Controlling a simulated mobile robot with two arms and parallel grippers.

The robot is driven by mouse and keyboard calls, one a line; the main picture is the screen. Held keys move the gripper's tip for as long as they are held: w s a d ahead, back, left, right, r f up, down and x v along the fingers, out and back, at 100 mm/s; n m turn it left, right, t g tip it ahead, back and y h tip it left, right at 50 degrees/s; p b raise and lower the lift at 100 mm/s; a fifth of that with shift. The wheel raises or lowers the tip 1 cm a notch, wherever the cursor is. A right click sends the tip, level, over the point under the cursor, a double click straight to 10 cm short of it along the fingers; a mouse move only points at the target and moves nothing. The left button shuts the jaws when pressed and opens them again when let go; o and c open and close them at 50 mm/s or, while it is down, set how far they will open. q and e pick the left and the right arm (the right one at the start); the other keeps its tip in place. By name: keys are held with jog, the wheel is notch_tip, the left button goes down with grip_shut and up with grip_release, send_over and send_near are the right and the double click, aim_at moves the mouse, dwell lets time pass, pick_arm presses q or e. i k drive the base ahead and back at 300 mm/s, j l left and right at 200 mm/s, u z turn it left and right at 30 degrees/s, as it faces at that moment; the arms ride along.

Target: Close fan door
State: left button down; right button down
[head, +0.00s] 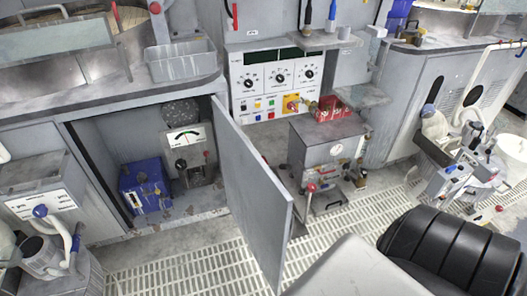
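The grey fan door (254,194) stands wide open in the middle of the head view. It is a flat upright panel. It meets the cabinet at the right side of the opening and juts out toward me over the floor grating. Its free edge is the near one, at the right. The open compartment (106,141) to its left shows a blue box (146,188) and a grey unit with a dial gauge (187,139). Neither of my grippers is in view, and nothing I can see touches the door.
A grey machine with a gauge and red-knobbed lever (323,152) stands right of the door. A control panel (277,82) is behind. A grey box with hoses (42,190) stands at left. Grated floor (192,254) before the opening is clear. A black ribbed shape is at bottom right.

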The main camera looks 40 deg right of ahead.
aim_at(259, 204)
jog(key=l+u, duration=0.1)
jog(key=l, duration=0.55)
jog(key=k+l, duration=0.15)
jog(key=l, duration=0.45)
jog(key=k+l+u, duration=0.15)
jog(key=l, duration=0.5)
jog(key=i, duration=0.05)
